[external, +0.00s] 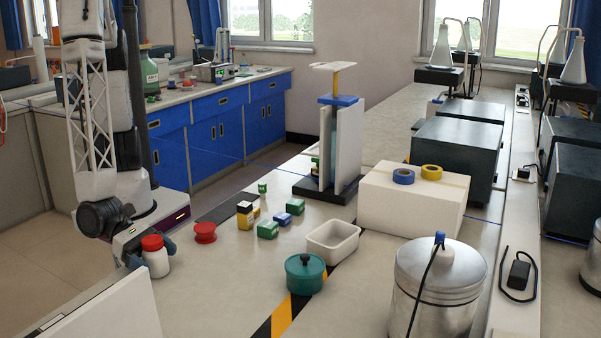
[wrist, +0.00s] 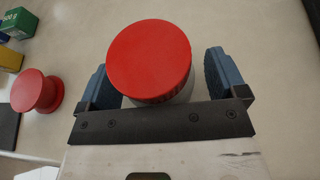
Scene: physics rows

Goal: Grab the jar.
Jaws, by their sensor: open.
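A white jar with a red lid (external: 154,256) stands upright on the bench at the lower left of the external view. In the wrist view its round red lid (wrist: 150,58) fills the upper middle. My gripper (external: 152,250) is down at the jar. In the wrist view my gripper (wrist: 163,80) is open, with one blue-grey finger on each side of the jar. A gap shows on the right; the left finger is closer to the lid. The jar's lower body is hidden in the wrist view.
A red spool (external: 205,233) stands close to the right of the jar, with small green, yellow and blue boxes (external: 268,230) beyond. A teal pot (external: 305,274) and white tray (external: 333,240) stand farther right. A white panel (external: 105,312) is in front.

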